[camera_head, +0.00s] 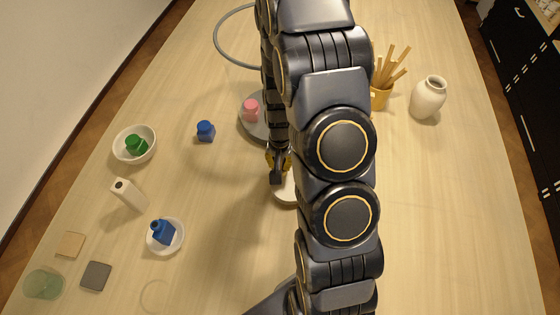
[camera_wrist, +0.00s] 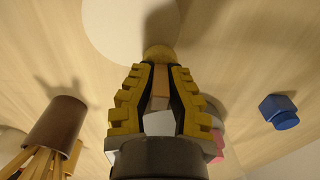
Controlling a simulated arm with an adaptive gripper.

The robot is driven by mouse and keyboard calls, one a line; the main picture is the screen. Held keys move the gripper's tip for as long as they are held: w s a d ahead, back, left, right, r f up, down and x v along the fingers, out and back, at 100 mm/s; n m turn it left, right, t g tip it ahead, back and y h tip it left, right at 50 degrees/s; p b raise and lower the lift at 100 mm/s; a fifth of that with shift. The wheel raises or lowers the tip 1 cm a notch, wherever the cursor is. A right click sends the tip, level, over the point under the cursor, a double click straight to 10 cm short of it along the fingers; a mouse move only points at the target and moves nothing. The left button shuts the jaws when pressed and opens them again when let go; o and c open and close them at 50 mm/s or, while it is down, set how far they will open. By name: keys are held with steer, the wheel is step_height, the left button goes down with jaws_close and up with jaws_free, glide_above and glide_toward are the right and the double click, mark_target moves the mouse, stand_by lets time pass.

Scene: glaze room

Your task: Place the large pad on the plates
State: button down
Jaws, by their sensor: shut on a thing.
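My gripper (camera_head: 279,160) points down over a pale round disc (camera_head: 286,192), partly hidden by my arm. In the wrist view its yellow-ridged fingers (camera_wrist: 157,75) are closed on a small tan thing (camera_wrist: 160,84), mostly hidden between them. I cannot tell whether this is the large pad. The pale disc also shows past the fingertips (camera_wrist: 122,30). A tan square pad (camera_head: 70,244) and a dark grey square pad (camera_head: 95,276) lie at the lower left. A white plate (camera_head: 151,246) carries a blue bottle (camera_head: 161,231). A grey round plate (camera_head: 247,127) carries a pink jar (camera_head: 251,109).
A tool pot (camera_head: 380,98) and cream vase (camera_head: 428,97) stand right. The table between the white plate and my gripper is clear.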

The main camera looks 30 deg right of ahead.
steer(key=shift+f, duration=0.1)
steer(key=c, duration=1.2)
jaws_free()
steer(key=shift+o, duration=0.2)
step_height(320, 180, up, 11)
steer(key=shift+r, duration=0.15)
steer(key=shift+a+r, duration=0.15)
steer(key=shift+r, duration=0.45)
steer(key=s+a+r+n, duration=0.4)
steer(key=s+a+r, duration=0.2)
steer(key=s, duration=0.3)
steer(key=s+a+r+n+g, duration=0.1)
steer(key=s+a+r+n, duration=0.4)
steer(key=s, duration=0.4)
step_height(320, 180, up, 2)
steer(key=shift+s+a+r+g, duration=0.2)
steer(key=shift+a+g, duration=0.1)
steer(key=shift+a, duration=0.5)
